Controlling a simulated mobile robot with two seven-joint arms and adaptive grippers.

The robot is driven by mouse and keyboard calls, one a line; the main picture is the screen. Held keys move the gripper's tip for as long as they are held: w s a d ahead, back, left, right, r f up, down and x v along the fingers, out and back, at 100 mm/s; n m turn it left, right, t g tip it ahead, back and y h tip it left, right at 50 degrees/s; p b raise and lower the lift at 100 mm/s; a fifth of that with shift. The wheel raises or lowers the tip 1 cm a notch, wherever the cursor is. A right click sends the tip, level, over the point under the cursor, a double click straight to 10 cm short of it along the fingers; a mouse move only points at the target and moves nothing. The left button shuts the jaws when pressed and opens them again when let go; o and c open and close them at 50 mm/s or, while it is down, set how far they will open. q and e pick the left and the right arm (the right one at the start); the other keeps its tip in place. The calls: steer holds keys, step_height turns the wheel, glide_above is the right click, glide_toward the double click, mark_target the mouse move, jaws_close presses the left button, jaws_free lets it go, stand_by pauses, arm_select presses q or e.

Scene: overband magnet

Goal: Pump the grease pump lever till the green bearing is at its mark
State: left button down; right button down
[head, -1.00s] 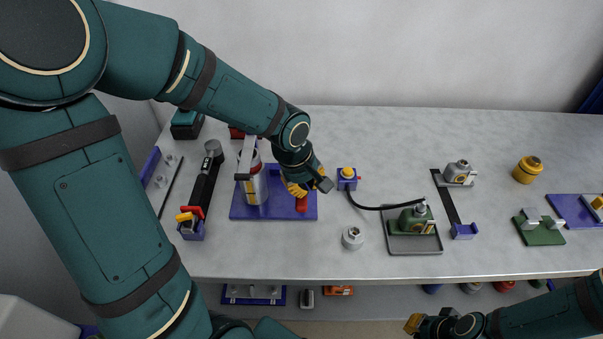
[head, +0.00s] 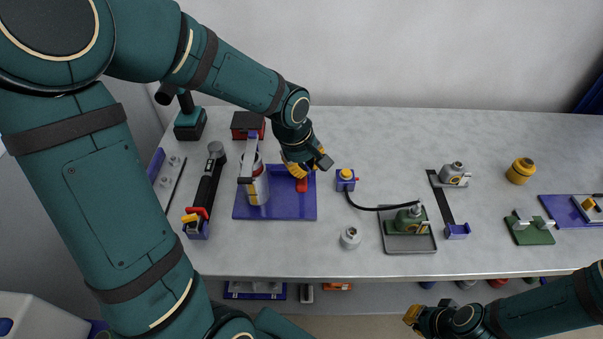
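A silver canister with a yellow label, which looks like the grease pump (head: 258,187), stands upright on a blue plate (head: 285,210) left of centre. A grey bar with a blue end rises over its left side. My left gripper (head: 298,170) is right of the canister, its yellow fingers against a red handle (head: 302,186), apparently the lever's end, and seems shut on it; the arm hides part of this. The green bearing (head: 409,217) sits on a grey tray (head: 410,244), joined by a black hose. Its mark is too small to make out. My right gripper (head: 413,314) hangs low, off the table's front edge, opening unclear.
A blue block with a yellow knob (head: 346,178) stands where the hose begins. A silver fitting (head: 350,238) is in front. A black-handled tool (head: 205,190) lies left. A yellow pot (head: 520,170) and a green fixture (head: 529,230) are right. The back middle is clear.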

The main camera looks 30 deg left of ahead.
arm_select(q)
steer(key=shift+w+a+r+p, duration=0.15)
steer(key=shift+w+r+p, duration=0.1)
steer(key=shift+r+p, duration=0.25)
steer(key=shift+r, duration=0.15)
steer(key=r+p, duration=0.1)
steer(key=w+r+p, duration=0.1)
steer(key=r, duration=0.1)
steer(key=w+a+r+p, duration=0.1)
steer(key=shift+a+r, duration=0.1)
steer(key=shift+r, duration=0.1)
stand_by(0.4)
stand_by(0.5)
